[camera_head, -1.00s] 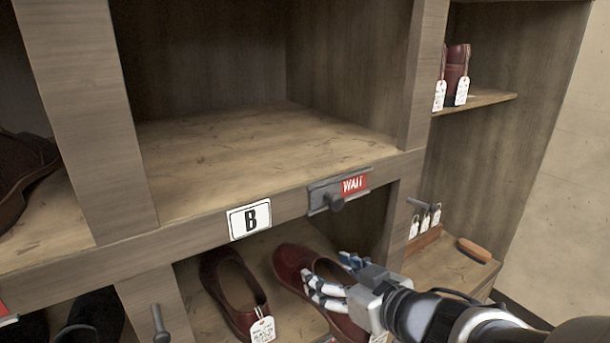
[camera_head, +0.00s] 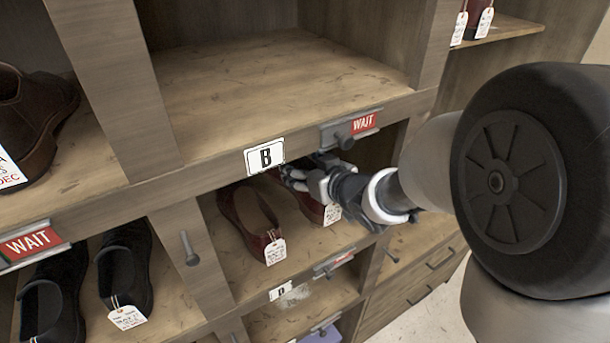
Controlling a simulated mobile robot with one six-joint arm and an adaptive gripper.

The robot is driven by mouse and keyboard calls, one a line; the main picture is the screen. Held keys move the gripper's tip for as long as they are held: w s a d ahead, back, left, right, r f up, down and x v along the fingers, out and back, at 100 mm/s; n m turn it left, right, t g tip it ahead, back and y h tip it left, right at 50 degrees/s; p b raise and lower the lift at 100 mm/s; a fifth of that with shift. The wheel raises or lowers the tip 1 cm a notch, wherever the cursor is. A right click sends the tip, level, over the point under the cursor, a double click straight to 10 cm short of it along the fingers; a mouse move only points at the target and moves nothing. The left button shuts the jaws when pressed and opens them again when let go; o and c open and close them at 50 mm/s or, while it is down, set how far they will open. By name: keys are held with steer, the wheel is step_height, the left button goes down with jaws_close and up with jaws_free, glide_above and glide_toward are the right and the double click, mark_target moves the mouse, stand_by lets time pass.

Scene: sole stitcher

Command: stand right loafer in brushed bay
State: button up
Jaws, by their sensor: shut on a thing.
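A pair of dark red loafers with white tags stands in the cubby just below the shelf edge marked B. The left-hand loafer (camera_head: 248,212) stands free, its toe pointing back. The right-hand loafer (camera_head: 312,208) is partly hidden by my gripper (camera_head: 300,176) and the shelf edge. My gripper is shut on this loafer, near its upper part, inside the cubby. Whether the loafer is lifted off the boards cannot be told. The bay above the B plate (camera_head: 265,157) is empty. No sign reading "brushed" can be made out.
A slider with a red WAIT sign (camera_head: 363,123) and dark knob sits on the shelf edge above my gripper. A wooden upright with a peg (camera_head: 189,248) stands left of the cubby. Black shoes (camera_head: 125,267) fill the left cubby; a brown shoe (camera_head: 30,120) stands above.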

step_height(320, 180, down, 3)
steer(key=shift+d+f+b, duration=0.1)
steer(key=shift+f+b, duration=0.05)
steer(key=shift+b, duration=0.3)
steer(key=shift+f, duration=0.1)
steer(key=o, duration=1.4)
steer(key=shift+s, duration=0.1)
step_height(320, 180, up, 5)
steer(key=p, duration=0.2)
glide_above(317, 213)
steer(key=d, duration=0.3)
steer(key=shift+w+f, duration=0.1)
steer(key=shift+w, duration=0.1)
